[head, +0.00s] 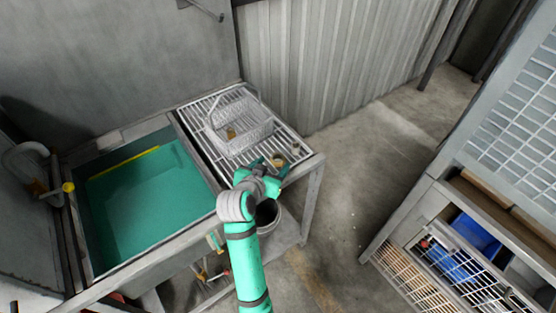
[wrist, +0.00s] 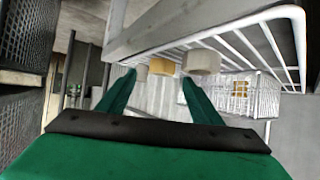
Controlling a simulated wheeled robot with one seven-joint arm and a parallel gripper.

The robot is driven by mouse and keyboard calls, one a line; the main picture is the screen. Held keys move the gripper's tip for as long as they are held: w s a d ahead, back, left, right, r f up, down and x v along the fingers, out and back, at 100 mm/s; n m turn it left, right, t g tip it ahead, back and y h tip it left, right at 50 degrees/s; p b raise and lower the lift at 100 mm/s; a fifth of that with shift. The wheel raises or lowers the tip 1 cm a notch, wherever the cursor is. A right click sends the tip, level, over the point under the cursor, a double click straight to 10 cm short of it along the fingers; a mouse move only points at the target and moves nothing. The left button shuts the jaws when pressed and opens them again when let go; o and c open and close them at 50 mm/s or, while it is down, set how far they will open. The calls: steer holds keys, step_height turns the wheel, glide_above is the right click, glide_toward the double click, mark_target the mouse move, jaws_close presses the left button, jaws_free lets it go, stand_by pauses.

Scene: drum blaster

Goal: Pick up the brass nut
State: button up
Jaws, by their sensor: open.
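A small brass-coloured piece (head: 278,160) sits on the slatted rack close to my gripper. In the wrist view a brass-coloured piece (wrist: 163,66) shows just beyond and between my fingertips. Another brass-coloured piece (head: 231,133) is in the wire basket; it also shows through the basket's wires in the wrist view (wrist: 240,88). At this size I cannot tell which one is the nut. My gripper (head: 284,171) is at the rack's front right. In the wrist view my gripper (wrist: 158,80) is open, with nothing between its fingers.
A pale round piece (wrist: 201,62) is beside the brass-coloured one; it seems to be the small piece (head: 295,148) at the rack's edge. The wire basket (head: 252,139) stands behind. A teal basin (head: 150,205) lies left, a bucket (head: 268,213) below.

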mark_target(277, 160)
steer(key=shift+x, duration=2.4)
steer(key=shift+a, duration=0.1)
steer(key=c, duration=1.3)
steer(key=shift+c, duration=0.2)
steer(key=shift+r, duration=0.15)
